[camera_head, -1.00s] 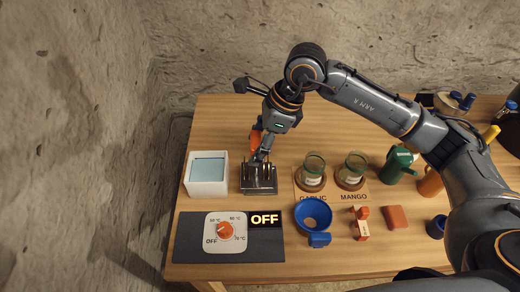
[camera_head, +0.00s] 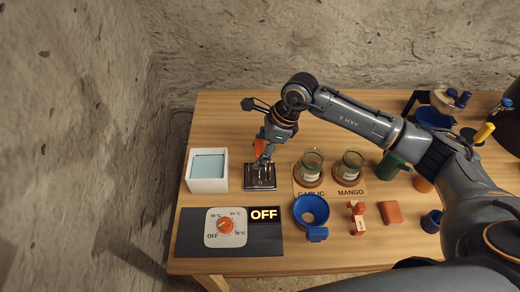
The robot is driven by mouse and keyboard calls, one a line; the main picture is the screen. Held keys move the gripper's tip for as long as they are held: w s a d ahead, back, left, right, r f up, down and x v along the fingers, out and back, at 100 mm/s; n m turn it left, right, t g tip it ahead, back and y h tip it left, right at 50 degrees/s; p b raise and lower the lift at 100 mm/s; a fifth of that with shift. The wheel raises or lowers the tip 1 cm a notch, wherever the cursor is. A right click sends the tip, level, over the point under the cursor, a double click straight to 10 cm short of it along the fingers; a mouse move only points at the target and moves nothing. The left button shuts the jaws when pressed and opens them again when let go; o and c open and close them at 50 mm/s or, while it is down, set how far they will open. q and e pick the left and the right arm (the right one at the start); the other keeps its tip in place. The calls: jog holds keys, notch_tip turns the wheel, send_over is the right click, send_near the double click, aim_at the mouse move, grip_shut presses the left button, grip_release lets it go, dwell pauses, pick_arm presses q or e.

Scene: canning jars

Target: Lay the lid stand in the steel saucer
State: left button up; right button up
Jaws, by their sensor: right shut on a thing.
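A small dark rack with upright gold pins, which looks like the lid stand (camera_head: 252,186), is on the wooden table between the white bath and the jars. My right gripper (camera_head: 263,161) reaches down from above at its back edge, its fingers shut. The fingers and an orange part beside them hide the far side of the rack, so the exact grip is hard to see. I cannot tell whether the rack rests on the table or is slightly raised. I cannot make out a steel saucer with certainty. My left gripper is out of view.
Left of the rack stands a white bath (camera_head: 207,184). In front lies a dark panel (camera_head: 190,235) with a dial (camera_head: 226,226) and an OFF display. Right are two glass jars (camera_head: 312,160) and a blue funnel (camera_head: 311,209). The table behind the rack is clear.

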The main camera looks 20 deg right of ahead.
jog(key=shift+f, duration=0.2)
jog(key=o, duration=1.6)
jog(key=shift+r, duration=0.1)
jog(key=shift+o, duration=0.2)
jog(key=shift+d+r, duration=0.1)
jog(key=shift+r, duration=0.25)
jog(key=b+v, duration=0.2)
jog(key=v, duration=0.9)
jog(key=shift+r, duration=0.3)
jog(key=shift+s+d, duration=0.1)
